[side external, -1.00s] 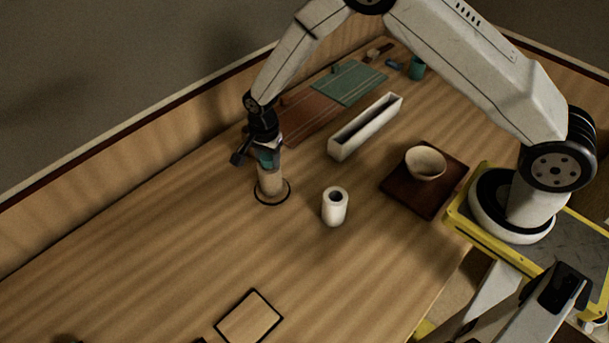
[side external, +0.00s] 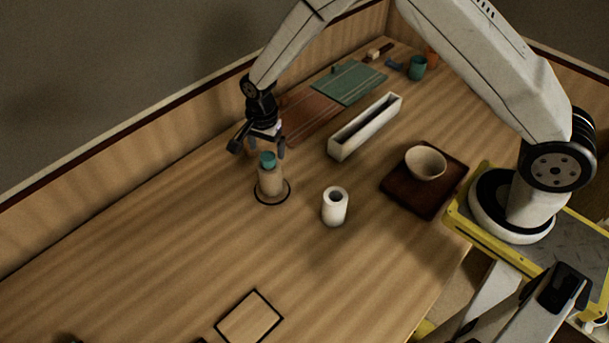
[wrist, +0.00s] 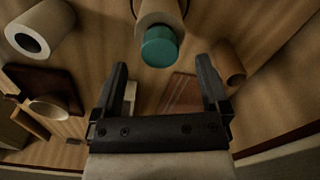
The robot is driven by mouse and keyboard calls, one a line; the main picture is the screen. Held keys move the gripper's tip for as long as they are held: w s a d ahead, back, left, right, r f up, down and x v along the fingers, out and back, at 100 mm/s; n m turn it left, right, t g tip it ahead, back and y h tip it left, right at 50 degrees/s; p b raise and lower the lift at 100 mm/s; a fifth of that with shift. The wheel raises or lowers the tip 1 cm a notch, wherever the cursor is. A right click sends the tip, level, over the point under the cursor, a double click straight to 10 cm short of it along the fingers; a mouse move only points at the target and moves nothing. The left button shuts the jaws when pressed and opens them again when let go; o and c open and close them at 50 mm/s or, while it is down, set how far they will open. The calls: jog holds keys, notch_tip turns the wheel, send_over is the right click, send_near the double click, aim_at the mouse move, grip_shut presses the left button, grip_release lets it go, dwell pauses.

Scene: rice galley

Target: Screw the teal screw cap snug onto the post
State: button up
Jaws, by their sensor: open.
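The teal screw cap (side external: 267,159) sits on top of the tan post (side external: 270,184), which stands upright inside a dark ring on the table. In the wrist view the cap (wrist: 159,46) shows on the end of the post (wrist: 158,12), just beyond my fingertips. My gripper (side external: 266,148) is open and empty, a little above the cap and apart from it. Its two fingers (wrist: 162,72) are spread wide in the wrist view. I cannot tell how tightly the cap is seated.
A white hollow cylinder (side external: 335,207) stands right of the post. Behind are a long white trough (side external: 364,128), a green mat (side external: 349,83) and a brown mat (side external: 312,119). A bowl (side external: 425,162) rests on a dark tray (side external: 430,205). The table's front left is largely clear.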

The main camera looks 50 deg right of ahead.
aim_at(272, 156)
jog(key=shift+r, duration=1.95)
jog(key=shift+s+d+r+n, duration=0.35)
jog(key=shift+r+n, duration=0.05)
jog(key=shift+r, duration=0.1)
jog(key=s+d+r+n+t, duration=0.1)
jog(key=s+d+r+n, duration=0.2)
jog(key=s, duration=0.3)
jog(key=s+d+r+n, duration=0.3)
jog(key=s+n, duration=0.2)
jog(key=s, duration=0.2)
jog(key=s+d+r+n+t, duration=0.1)
jog(key=s+d+r+n, duration=0.2)
jog(key=s+n, duration=0.2)
jog(key=shift+s+d+t, duration=0.3)
jog(key=shift+s+d, duration=0.1)
jog(key=shift+s, duration=0.25)
